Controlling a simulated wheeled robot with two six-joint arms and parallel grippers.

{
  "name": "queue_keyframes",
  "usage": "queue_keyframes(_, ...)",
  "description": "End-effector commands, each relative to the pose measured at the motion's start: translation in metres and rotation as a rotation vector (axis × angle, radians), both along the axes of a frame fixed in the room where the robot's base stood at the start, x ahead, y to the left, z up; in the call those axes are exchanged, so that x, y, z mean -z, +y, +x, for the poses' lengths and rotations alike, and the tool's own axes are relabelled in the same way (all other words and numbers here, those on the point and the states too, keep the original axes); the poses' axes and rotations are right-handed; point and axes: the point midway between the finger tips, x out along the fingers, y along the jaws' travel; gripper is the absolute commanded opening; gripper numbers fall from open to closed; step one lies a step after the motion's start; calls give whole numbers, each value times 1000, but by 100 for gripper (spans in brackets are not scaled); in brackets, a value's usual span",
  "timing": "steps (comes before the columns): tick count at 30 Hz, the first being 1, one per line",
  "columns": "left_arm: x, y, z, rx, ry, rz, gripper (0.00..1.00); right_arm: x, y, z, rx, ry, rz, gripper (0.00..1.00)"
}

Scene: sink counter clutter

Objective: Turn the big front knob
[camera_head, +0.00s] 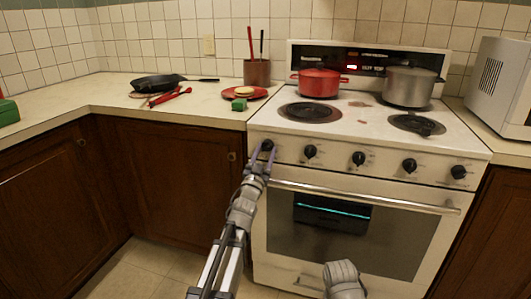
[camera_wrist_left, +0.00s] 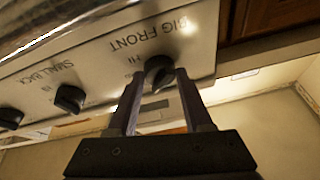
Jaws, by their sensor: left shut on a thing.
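The big front knob (camera_head: 267,145) is a black round knob at the left end of the white stove's front panel. In the left wrist view this knob (camera_wrist_left: 158,72) sits under the upside-down label "BIG FRONT". My left gripper (camera_head: 264,153) reaches up to it. In the left wrist view my left gripper (camera_wrist_left: 158,80) has one finger on each side of the knob, shut on it. The fingers hide part of the knob's sides. In the head view a grey part of my other arm shows at the bottom, but its gripper is out of view.
Several more black knobs, such as the small back knob (camera_wrist_left: 70,98), line the panel. The oven handle (camera_head: 365,196) runs just below. A red pot (camera_head: 319,84) and a steel pot (camera_head: 409,88) stand on the stove. A red plate (camera_head: 262,93) is on the counter.

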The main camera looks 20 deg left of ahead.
Motion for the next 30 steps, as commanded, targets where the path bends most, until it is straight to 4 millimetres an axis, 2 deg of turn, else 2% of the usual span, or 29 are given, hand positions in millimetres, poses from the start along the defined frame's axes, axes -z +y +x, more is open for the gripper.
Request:
queue_keyframes(11,-1,-1,0,1,3,-91,0,-1,0,0,0,0,0,50)
queue_keyframes(30,-5,-6,0,1,21,-598,0,-19,0,0,4,0,-2,50)
